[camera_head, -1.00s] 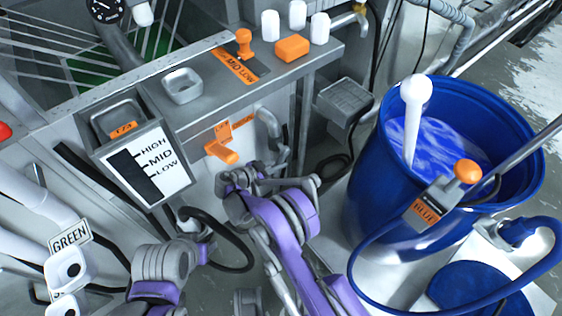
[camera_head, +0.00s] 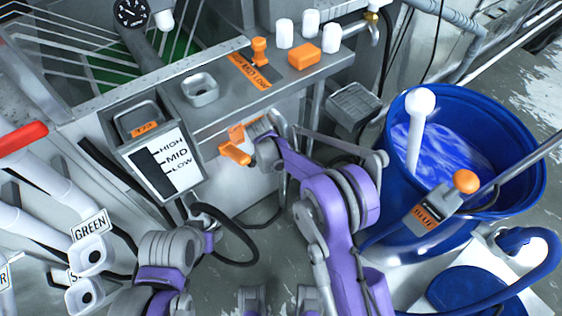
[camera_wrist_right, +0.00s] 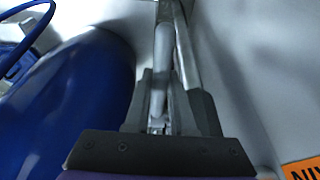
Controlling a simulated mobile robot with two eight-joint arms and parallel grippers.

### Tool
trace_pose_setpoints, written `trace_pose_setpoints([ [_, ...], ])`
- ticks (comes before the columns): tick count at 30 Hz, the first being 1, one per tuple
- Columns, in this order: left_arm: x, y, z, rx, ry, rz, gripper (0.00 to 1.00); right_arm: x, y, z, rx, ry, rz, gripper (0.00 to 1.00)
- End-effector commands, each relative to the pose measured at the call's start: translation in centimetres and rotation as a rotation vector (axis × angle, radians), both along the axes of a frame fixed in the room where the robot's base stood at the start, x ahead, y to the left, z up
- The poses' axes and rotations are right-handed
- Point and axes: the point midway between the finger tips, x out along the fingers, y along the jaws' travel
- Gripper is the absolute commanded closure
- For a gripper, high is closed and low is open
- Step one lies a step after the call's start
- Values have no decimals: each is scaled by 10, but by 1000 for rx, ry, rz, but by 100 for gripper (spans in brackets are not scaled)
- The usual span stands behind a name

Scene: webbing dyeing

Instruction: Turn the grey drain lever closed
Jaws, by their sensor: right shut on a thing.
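The grey drain lever (camera_wrist_right: 163,75) shows in the right wrist view as a slim grey bar running up between the fingers. My right gripper (camera_wrist_right: 160,112) is shut on it, with a dark finger on each side. In the head view my right arm reaches up to the machine's front, beside an orange handle (camera_head: 235,153). There the wrist largely hides the right fingertips and the gripped part of the lever. My left arm is folded at the lower left of the head view; its fingers do not show clearly.
A blue barrel (camera_head: 520,150) of blue liquid stands at the right, with a white-knobbed stick (camera_head: 416,130) in it. A HIGH/MID/LOW level sign (camera_head: 165,165) is left of the orange handle. A black hose (camera_head: 238,225) loops below. The machine wall is close to the right gripper.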

Motion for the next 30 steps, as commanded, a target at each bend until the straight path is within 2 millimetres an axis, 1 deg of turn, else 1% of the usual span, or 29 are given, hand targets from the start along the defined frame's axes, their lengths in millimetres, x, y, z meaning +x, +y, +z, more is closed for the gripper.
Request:
trace_pose_setpoints([
  [6, 0, 0, 1, 0, 0, 0, 50, 0, -1, 8, 93, 67, -1, 100],
  [11, 0, 0, 1, 0, 0, 0, 50, 0, 0, 10, 132, 95, 0, 100],
  [27, 0, 0, 1, 0, 0, 0, 50, 1, 0, 12, 153, 110, 0, 100],
  [28, 0, 0, 1, 0, 0, 0, 50, 1, 0, 12, 153, 110, 0, 76],
  [30, 0, 0, 1, 0, 0, 0, 50, 1, 0, 12, 153, 110, 0, 63],
])
